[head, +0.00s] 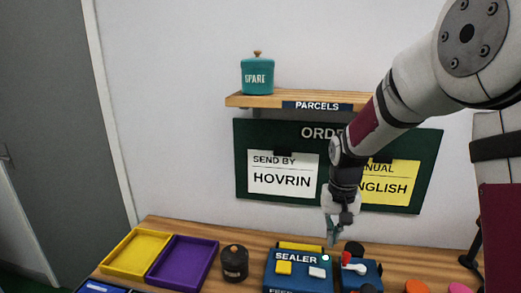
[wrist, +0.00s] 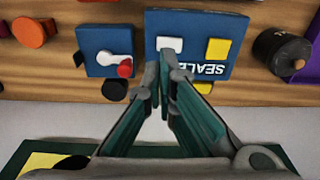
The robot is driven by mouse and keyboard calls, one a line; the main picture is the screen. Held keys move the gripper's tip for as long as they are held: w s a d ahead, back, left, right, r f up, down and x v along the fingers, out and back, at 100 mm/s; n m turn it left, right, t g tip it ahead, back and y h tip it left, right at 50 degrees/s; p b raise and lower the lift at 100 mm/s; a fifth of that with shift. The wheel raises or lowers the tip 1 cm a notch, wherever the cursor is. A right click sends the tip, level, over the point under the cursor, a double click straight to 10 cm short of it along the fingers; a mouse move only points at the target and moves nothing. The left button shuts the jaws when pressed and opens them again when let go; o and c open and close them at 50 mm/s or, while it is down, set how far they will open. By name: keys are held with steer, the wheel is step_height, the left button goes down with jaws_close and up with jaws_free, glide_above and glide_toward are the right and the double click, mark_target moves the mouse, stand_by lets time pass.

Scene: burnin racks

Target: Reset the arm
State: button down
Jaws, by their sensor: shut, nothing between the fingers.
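My gripper (head: 332,235) hangs from my arm above the back of the wooden bench, in front of the order board. It also shows in the wrist view (wrist: 160,72), with its fingertips together and nothing between them. The sealer (head: 297,268) has a yellow button and a white button on top. A smaller blue box (head: 372,277) with a red-and-white lever stands right of the sealer in the head view. I cannot tell the exact height of the fingertips above the bench.
A yellow tray (head: 138,254), a purple tray (head: 182,262) and a dark canister (head: 234,262) stand on the bench at left. An orange round thing (head: 416,286) lies at right. The order board (head: 281,133) carries two notes.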

steer(key=s+r+n+t, duration=0.1)
steer(key=s+r+t, duration=0.2)
steer(key=s+r, duration=1.4)
steer(key=s+f+t, duration=0.1)
steer(key=s, duration=1)
steer(key=shift+f+n, duration=0.4)
